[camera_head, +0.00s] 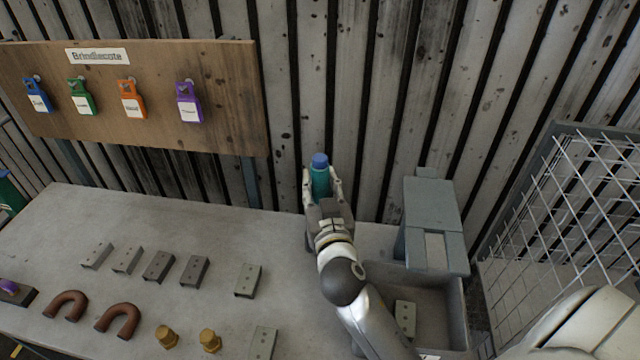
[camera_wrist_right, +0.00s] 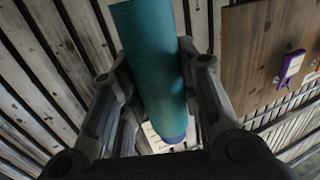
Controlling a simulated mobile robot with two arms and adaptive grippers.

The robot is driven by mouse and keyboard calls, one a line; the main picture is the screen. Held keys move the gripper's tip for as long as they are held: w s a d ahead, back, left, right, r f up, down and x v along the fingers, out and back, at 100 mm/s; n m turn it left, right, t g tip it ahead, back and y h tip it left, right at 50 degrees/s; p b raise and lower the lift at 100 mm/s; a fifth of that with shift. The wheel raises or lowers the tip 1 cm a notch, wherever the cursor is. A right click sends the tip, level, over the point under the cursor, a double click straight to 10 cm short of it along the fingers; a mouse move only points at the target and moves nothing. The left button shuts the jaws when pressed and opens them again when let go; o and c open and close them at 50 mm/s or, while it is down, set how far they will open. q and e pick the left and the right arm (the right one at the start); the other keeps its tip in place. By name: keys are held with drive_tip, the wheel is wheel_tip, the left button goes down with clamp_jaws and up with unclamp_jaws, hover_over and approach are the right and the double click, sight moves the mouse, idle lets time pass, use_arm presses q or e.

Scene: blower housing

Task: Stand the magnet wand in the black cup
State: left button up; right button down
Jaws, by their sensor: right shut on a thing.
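My right gripper (camera_head: 322,190) is shut on a teal cylinder (camera_head: 320,180) with a blue end, held up above the back of the table in front of the slatted wall. In the right wrist view the teal cylinder (camera_wrist_right: 152,65) lies between both fingers (camera_wrist_right: 155,85), with its blue end low in the picture. I cannot tell for sure whether it is the magnet wand. I make out no black cup in either view. My left gripper is out of view.
Grey blocks (camera_head: 158,266), brown U-shaped pieces (camera_head: 118,320) and brass fittings (camera_head: 166,336) lie on the grey table (camera_head: 110,215). A grey bin (camera_head: 455,300) and a blue-grey box (camera_head: 432,210) stand right of my arm, near a wire mesh (camera_head: 575,200). A board (camera_head: 140,60) holds coloured tags.

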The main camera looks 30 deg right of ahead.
idle(0.3)
drive_tip(key=c, duration=1)
unclamp_jaws()
drive_tip(key=shift+o, duration=0.2)
drive_tip(key=v, duration=0.6)
drive_tip(key=shift+s+a, duration=0.3)
drive_tip(key=shift+s, duration=0.4)
drive_tip(key=shift+r, duration=0.15)
